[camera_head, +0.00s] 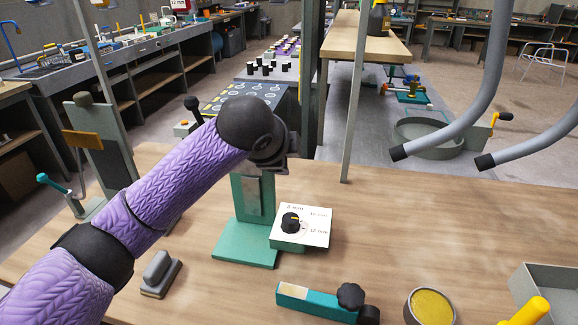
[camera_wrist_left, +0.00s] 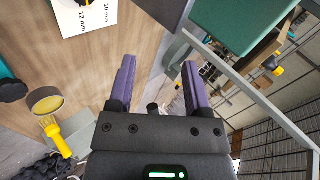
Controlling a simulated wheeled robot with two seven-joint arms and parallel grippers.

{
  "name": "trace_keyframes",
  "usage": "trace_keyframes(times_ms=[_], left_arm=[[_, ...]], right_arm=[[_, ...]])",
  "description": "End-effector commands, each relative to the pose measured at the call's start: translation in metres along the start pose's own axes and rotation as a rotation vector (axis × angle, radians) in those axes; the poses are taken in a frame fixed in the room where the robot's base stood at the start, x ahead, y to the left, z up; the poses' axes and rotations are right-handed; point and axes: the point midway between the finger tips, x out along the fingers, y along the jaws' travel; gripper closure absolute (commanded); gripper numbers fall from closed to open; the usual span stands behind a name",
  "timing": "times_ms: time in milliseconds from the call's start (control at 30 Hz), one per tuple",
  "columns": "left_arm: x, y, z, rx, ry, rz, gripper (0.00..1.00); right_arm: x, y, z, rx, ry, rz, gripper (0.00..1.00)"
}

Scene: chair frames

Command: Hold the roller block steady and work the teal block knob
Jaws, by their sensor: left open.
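A teal block (camera_head: 288,245) with a white top plate sits on the wooden table, in the middle of the head view. A black knob (camera_head: 291,221) with a pale pointer stands on the plate, beside millimetre markings. The plate (camera_wrist_left: 85,18) also shows at the top left of the left wrist view. A teal bar (camera_head: 312,301) with a black star knob (camera_head: 350,296) lies nearer the front; I cannot tell which piece is the roller block. My left gripper (camera_wrist_left: 160,75) is open and empty, apart from the plate. Its fingers are hidden in the head view. My right gripper is out of view.
A teal stand (camera_head: 246,245) stands directly left of the block. A grey block (camera_head: 160,273), a round yellow-topped tin (camera_head: 431,306), a yellow-handled tool (camera_head: 530,312) and a grey tray (camera_head: 545,285) lie around. Bent grey tubes (camera_head: 470,105) hang over the back right. The table's right middle is clear.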

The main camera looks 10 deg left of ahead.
Motion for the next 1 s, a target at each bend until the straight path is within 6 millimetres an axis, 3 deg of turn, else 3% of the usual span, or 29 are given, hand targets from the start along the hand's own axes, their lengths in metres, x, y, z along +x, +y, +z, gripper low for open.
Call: trace_keyframes(times_ms=[33,100,200,300,467,1000], left_arm=[[0.014,0.036,0.001,0.008,0.024,0.15,0.37],[0.023,0.084,-0.001,0.022,0.071,0.358,0.37],[0.025,0.138,-0.004,0.036,0.143,0.597,0.37],[0.02,0.171,-0.006,0.043,0.201,0.751,0.37],[0.018,0.192,-0.009,0.045,0.237,0.836,0.37],[0.063,0.24,-0.022,0.043,0.237,0.829,0.37]], right_arm=[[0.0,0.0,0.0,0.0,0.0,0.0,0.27],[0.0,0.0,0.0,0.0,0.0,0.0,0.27],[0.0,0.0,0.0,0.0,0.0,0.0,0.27],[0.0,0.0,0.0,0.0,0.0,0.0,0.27],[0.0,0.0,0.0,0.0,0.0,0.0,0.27],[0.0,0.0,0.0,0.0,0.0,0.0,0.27]])
